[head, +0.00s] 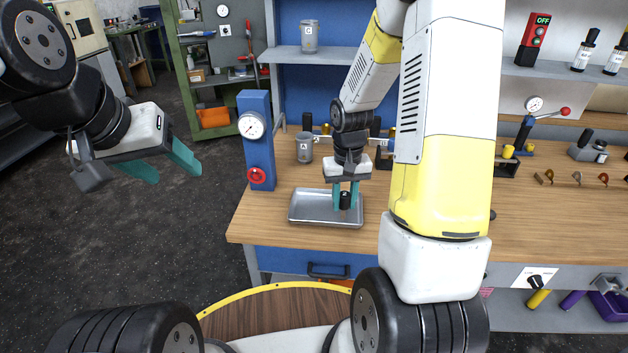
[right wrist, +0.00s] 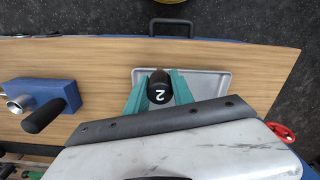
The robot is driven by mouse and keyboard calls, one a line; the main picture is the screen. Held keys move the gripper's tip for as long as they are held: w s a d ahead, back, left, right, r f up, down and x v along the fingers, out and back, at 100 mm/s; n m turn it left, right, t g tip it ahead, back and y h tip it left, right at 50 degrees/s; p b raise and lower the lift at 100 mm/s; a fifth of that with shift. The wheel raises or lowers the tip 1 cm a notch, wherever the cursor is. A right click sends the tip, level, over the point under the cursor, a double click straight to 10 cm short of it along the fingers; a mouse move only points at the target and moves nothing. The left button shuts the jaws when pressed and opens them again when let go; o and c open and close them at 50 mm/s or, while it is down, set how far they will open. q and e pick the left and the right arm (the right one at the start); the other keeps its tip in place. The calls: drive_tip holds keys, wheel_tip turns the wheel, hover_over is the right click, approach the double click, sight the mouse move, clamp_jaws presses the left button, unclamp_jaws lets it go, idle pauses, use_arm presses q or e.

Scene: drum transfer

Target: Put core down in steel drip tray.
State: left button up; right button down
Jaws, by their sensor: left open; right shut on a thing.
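The core is a small black cylinder (head: 345,200) between the teal fingers of my right gripper (head: 346,195). In the right wrist view the core (right wrist: 159,88) shows a white "2" on its end, and the gripper (right wrist: 159,92) is shut on it. The steel drip tray (head: 305,207) is a shallow grey rectangle near the front left of the bench. The core is over the right part of the tray; I cannot tell whether it touches the floor. The tray's rim (right wrist: 222,72) shows behind the fingers in the wrist view. My left gripper (head: 172,165) is open and empty, left of the bench.
A blue press with a gauge (head: 254,140) and red knob stands left behind the tray. A grey canister (head: 304,148) stands behind the tray. A blue fixture with a black handle (right wrist: 40,105) is in the wrist view.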

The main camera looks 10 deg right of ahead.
drive_tip(key=shift+w+a+f, duration=0.4)
drive_tip(key=shift+w+f, duration=0.35)
drive_tip(key=shift+w, duration=0.8)
drive_tip(key=shift+w+a+f, duration=0.45)
drive_tip(key=shift+w+f, duration=0.25)
drive_tip(key=shift+w, duration=0.85)
drive_tip(key=shift+w+a+f, duration=0.4)
drive_tip(key=shift+w+f, duration=0.35)
drive_tip(key=shift+w, duration=0.8)
drive_tip(key=shift+f, duration=0.15)
drive_tip(key=c, duration=1.1)
unclamp_jaws()
